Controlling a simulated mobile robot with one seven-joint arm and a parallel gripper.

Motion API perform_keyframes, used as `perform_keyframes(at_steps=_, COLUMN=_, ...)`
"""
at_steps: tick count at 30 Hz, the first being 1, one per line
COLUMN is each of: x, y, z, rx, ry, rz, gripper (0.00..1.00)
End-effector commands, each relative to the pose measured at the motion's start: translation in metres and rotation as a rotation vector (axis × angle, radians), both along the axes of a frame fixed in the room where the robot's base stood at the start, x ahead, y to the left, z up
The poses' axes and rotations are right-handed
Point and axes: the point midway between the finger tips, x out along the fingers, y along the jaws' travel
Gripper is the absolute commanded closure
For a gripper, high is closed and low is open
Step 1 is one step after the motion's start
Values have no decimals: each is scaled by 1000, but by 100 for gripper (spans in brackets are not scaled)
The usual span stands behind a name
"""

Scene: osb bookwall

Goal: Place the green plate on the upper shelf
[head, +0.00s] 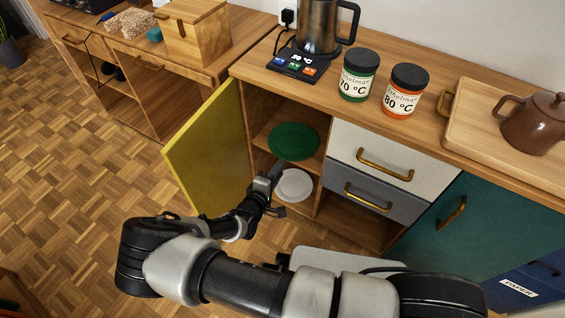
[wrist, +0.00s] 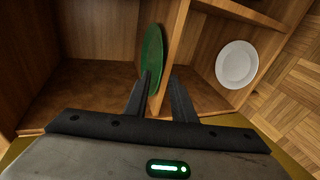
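The green plate (head: 293,142) lies flat on the upper shelf (head: 262,143) inside the open cabinet. In the wrist view the green plate (wrist: 152,55) shows nearly edge-on against the shelf board. My gripper (head: 277,190) is at the cabinet opening, in front of and a little below the plate in the head view. In the wrist view my gripper (wrist: 160,78) is open, with a clear gap between the fingers. The left finger overlaps the plate's near edge in that picture; I cannot tell whether it touches.
A white plate (head: 294,185) lies in the lower compartment, close to my gripper. The yellow door (head: 208,150) stands open on the left. Drawers (head: 380,165) are to the right. Two jars (head: 358,75) and a kettle (head: 318,25) stand on the counter above.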

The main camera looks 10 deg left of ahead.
Motion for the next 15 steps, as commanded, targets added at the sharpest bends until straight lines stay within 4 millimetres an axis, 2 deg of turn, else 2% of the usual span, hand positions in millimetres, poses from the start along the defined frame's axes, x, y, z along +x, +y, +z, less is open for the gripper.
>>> perform_keyframes(at_steps=1, x=-11, y=4, z=7, rx=0, ry=1, rz=3, gripper=77)
perform_keyframes(at_steps=6, x=-39, y=8, z=15, rx=-2, ry=0, rz=2, gripper=77)
perform_keyframes(at_steps=10, x=-51, y=11, z=19, rx=0, ry=0, rz=1, gripper=77)
perform_keyframes(at_steps=15, x=-55, y=11, z=20, rx=-1, ry=-1, rz=0, gripper=77)
